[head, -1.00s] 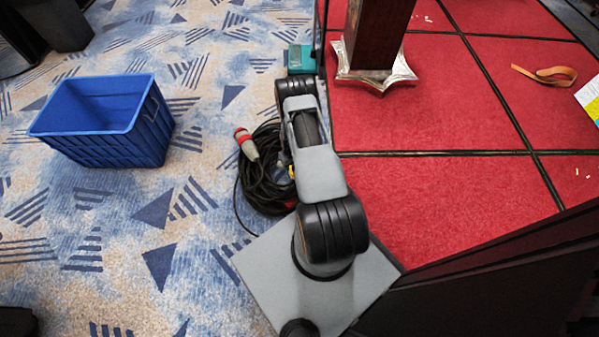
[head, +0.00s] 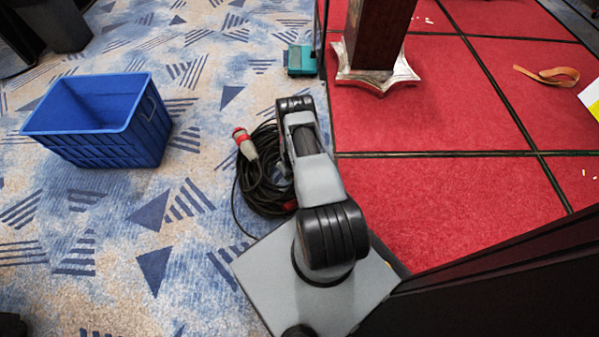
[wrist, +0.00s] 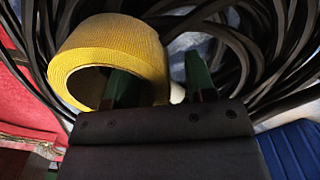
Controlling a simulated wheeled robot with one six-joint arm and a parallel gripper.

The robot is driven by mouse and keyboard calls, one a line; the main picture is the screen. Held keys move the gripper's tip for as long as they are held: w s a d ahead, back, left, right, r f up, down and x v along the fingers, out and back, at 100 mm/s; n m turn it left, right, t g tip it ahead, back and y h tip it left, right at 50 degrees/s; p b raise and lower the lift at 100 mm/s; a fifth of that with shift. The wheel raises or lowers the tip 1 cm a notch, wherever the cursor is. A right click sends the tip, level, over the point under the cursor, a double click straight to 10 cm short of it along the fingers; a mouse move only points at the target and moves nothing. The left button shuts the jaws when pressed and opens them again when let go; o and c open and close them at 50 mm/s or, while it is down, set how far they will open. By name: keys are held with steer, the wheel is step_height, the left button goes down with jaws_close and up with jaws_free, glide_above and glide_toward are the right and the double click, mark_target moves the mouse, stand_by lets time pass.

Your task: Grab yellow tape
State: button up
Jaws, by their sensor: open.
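The yellow tape (wrist: 108,48) is a roll, lying tilted on the black cable in the wrist view. My gripper (wrist: 158,68) has two green fingers set apart. The left finger overlaps the roll's opening and the right finger is outside it, with the roll's right side between them. I cannot tell how deep the left finger reaches or whether either finger touches the tape. In the head view my arm hides the tape and the gripper.
The coiled black cable (head: 246,185) with a red and white plug lies on the patterned carpet. A blue crate (head: 100,140) stands to the left. A red platform (head: 440,185) with a post is at the right. Open carpet lies between crate and cable.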

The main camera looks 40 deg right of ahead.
steer(key=shift+r, duration=0.1)
jaws_close()
stand_by(0.5)
